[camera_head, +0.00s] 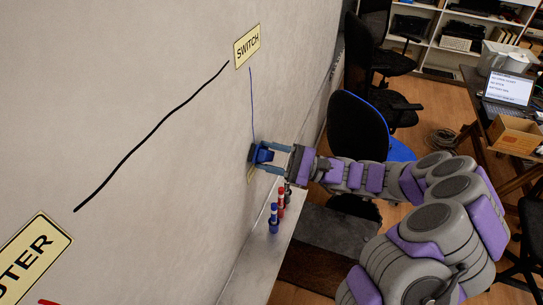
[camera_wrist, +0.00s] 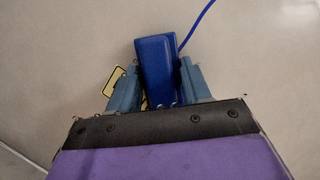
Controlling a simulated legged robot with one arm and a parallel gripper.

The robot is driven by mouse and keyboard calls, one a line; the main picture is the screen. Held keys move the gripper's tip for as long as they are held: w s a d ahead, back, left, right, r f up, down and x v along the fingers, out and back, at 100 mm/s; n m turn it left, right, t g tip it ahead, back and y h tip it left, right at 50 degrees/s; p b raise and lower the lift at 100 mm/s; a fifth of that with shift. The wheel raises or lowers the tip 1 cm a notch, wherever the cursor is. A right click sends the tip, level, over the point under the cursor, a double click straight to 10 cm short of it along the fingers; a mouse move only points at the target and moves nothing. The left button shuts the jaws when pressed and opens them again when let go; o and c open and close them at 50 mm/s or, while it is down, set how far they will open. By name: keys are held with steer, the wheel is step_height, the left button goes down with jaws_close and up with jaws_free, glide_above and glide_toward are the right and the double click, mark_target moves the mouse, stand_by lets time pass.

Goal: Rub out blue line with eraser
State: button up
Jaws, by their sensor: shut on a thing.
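A thin blue line (camera_head: 252,100) runs down the whitewashed wall from below the SWITCH label (camera_head: 247,46) to the eraser. My gripper (camera_head: 268,156) is shut on a blue eraser (camera_head: 256,153) and holds it at the wall, at the line's lower end. In the wrist view, the eraser (camera_wrist: 156,66) sits between the two fingers of my gripper (camera_wrist: 158,85), and the blue line (camera_wrist: 198,22) leaves its upper right corner. Whether the eraser's face touches the wall is hidden.
A yellow label (camera_head: 251,174) shows partly below the eraser. A thick black line (camera_head: 150,140) runs from SWITCH toward a label ending in UTER (camera_head: 32,257). Blue and red markers (camera_head: 274,217) stand on a ledge (camera_head: 248,262) below. A blue chair (camera_head: 357,127) stands beyond my arm.

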mark_target(247, 66)
steer(key=shift+a, duration=0.1)
steer(key=shift+r+p, duration=7.35)
steer(key=shift+r, duration=4)
steer(key=shift+f+b, duration=6.05)
steer(key=shift+f, duration=5.35)
